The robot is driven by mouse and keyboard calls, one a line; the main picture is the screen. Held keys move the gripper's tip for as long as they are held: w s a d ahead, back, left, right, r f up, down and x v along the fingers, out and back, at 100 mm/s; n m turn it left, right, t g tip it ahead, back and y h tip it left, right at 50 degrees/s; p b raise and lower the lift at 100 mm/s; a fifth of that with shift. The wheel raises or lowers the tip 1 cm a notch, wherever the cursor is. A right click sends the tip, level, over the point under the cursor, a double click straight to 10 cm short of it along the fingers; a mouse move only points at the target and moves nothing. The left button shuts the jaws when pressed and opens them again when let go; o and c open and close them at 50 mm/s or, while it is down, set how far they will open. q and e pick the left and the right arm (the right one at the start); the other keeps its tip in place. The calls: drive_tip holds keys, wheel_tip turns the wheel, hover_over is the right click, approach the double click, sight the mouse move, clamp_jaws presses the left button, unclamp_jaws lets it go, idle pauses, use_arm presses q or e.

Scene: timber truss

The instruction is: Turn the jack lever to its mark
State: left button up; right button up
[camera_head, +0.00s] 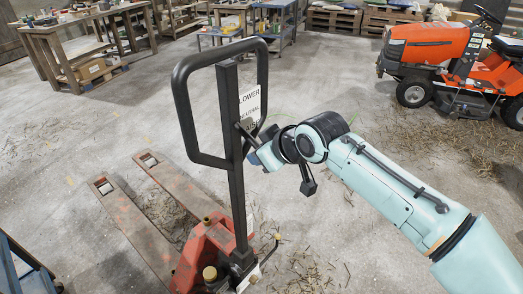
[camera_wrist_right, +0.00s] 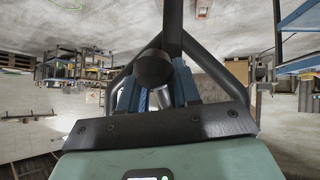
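The jack's black loop handle (camera_head: 182,105) stands upright on a dark post. A white label (camera_head: 250,104) beside the post reads LOWER, NEUTRAL and a partly covered third word. The short jack lever (camera_head: 246,129) is at the post near the lower part of the label. My right gripper (camera_head: 258,146) is at the lever, coming from the right and partly hiding it. In the right wrist view, its blue fingers stand on either side of the lever's dark round end (camera_wrist_right: 154,67). Whether they press on it is unclear. My left gripper is not in view.
The red pallet jack body (camera_head: 208,245) and its two worn forks (camera_head: 125,215) lie below and left. An orange ride-on mower (camera_head: 435,48) stands at the right. Workbenches (camera_head: 85,35) line the back. The concrete floor between is mostly open, with scattered straw.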

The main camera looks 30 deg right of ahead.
drive_tip(key=shift+r, duration=0.15)
drive_tip(key=shift+s+r, duration=0.2)
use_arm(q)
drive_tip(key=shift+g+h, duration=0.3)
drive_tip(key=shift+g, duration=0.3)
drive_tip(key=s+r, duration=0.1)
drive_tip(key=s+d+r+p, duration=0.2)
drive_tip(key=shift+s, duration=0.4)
use_arm(e)
drive_tip(key=v, duration=1.2)
drive_tip(key=shift+s+d+r, duration=0.1)
drive_tip(key=shift+s, duration=0.25)
use_arm(q)
drive_tip(key=shift+p, duration=0.3)
